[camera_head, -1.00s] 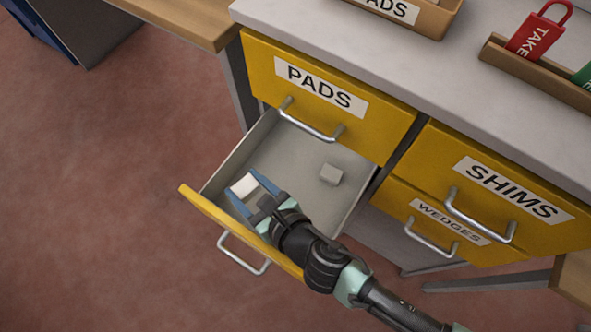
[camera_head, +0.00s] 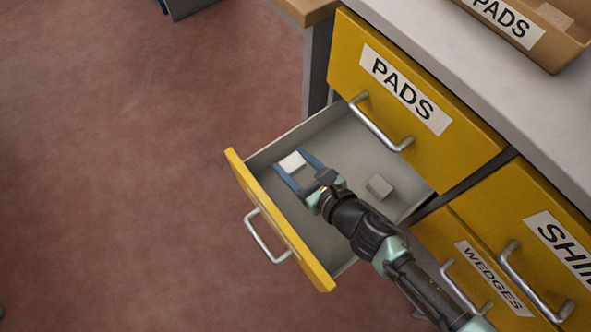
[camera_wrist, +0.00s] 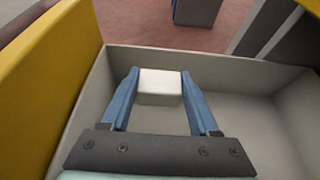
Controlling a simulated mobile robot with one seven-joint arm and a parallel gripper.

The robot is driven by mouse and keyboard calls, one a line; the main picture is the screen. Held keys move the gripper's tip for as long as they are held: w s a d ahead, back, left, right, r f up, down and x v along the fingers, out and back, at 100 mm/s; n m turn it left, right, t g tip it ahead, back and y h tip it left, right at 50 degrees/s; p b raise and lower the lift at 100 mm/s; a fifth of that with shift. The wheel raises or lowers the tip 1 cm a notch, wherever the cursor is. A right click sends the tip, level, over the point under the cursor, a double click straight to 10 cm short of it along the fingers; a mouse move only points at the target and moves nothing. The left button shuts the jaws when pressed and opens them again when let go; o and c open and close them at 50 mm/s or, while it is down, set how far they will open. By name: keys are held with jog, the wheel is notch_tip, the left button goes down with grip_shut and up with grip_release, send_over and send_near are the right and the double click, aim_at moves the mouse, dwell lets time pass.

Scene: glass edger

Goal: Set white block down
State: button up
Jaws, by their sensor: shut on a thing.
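The white block (camera_head: 292,162) is between the blue fingers of my gripper (camera_head: 297,169), at their tips. It also shows in the wrist view (camera_wrist: 160,86), with a finger of my gripper (camera_wrist: 159,92) against each side. My gripper is shut on it, inside the open drawer (camera_head: 330,140) below the PADS drawer. I cannot tell whether the block touches the drawer floor. A second, greyish block (camera_head: 379,187) lies on the drawer floor to the right of my gripper.
The closed PADS drawer (camera_head: 410,95) is above the open one. The open drawer's yellow front (camera_head: 275,215) and handle (camera_head: 265,236) stand out over the red floor. WEDGES (camera_head: 487,275) and SHIMS (camera_head: 565,245) drawers are at the right. A PADS tray (camera_head: 515,30) stands on the counter.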

aim_at(294, 172)
jog(key=shift+f+b, duration=0.5)
jog(key=shift+f, duration=1.4)
jog(key=shift+f+b, duration=0.55)
jog(key=shift+f, duration=0.1)
jog(key=o, duration=1.4)
jog(key=shift+c, duration=0.2)
jog(key=shift+r+p, duration=0.45)
jog(key=shift+r, duration=0.1)
jog(key=p+v, duration=0.2)
jog(key=v, duration=1)
jog(key=shift+r, duration=0.2)
